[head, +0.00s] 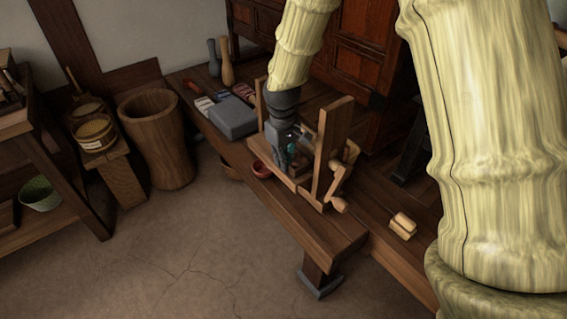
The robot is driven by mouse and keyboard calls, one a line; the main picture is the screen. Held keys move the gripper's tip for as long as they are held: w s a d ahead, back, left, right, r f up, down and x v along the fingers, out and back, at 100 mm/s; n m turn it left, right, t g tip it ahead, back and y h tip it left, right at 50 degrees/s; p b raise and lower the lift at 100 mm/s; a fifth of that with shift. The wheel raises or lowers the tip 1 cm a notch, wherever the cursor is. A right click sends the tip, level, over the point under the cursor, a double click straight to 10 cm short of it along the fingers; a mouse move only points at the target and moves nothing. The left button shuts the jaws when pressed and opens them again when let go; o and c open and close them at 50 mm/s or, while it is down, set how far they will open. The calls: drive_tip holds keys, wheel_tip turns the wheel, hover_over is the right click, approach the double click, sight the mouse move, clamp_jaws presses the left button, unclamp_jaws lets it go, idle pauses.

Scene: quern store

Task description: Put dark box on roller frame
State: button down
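The roller frame (333,146) is a wooden stand with upright posts and a crank handle on its right side. It stands on the low bench in the middle of the head view. My gripper (284,160) points down at the left part of the frame, between or just in front of its posts. Its fingers are small, dark and partly hidden, so I cannot tell whether they are open or shut on something. A small teal patch shows beside them.
A pale wooden block (403,226) lies to the right. Two bottle-shaped things (227,64) stand behind. A wooden tub (152,138) stands on the floor at left. The front floor is clear.

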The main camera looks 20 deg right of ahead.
drive_tip(key=shift+f, duration=0.3)
drive_tip(key=c, duration=1.6)
unclamp_jaws()
drive_tip(key=shift+c, duration=0.2)
wheel_tip(320, 180, up, 12)
drive_tip(key=p, duration=0.3)
drive_tip(key=shift+r+p, duration=0.15)
drive_tip(key=shift+p, duration=0.25)
drive_tip(key=shift+a, duration=0.1)
